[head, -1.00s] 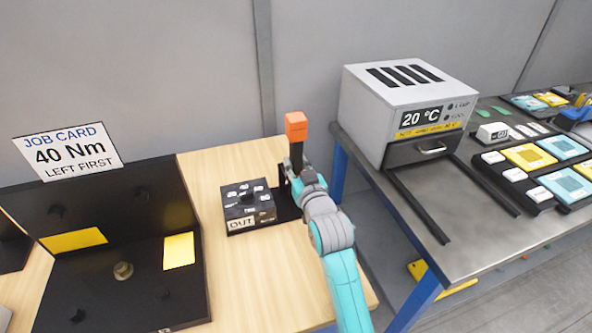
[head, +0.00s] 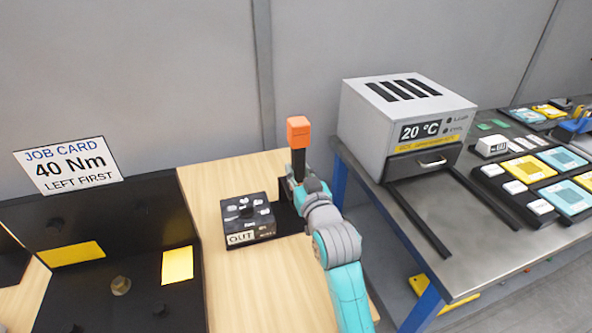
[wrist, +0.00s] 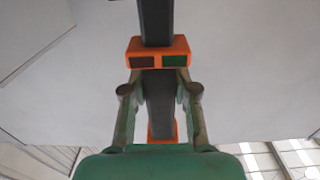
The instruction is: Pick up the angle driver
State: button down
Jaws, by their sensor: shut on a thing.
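The angle driver (head: 299,131) is a black upright tool with an orange block at its top. It stands upright at the far right part of the wooden bench in the head view. My gripper (head: 291,186) is shut on its black shaft below the orange block. In the wrist view the two fingers (wrist: 159,92) close on the dark shaft, just by an orange collar with a dark red and a green window. My gripper and arm hide the tool's lower end, so I cannot tell whether it is clear of the black base (head: 288,217) below.
A black box marked OUT (head: 249,222) with several pale labels sits close left of the base. A black fixture with yellow patches (head: 177,266) and a job card reading 40 Nm (head: 68,165) are at left. A grey oven (head: 408,112) stands on the metal table at right.

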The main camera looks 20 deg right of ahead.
jog(key=s, duration=1.6)
jog(key=shift+s+r, duration=0.15)
jog(key=shift+r, duration=0.05)
jog(key=c, duration=1.7)
grip_release()
grip_shut()
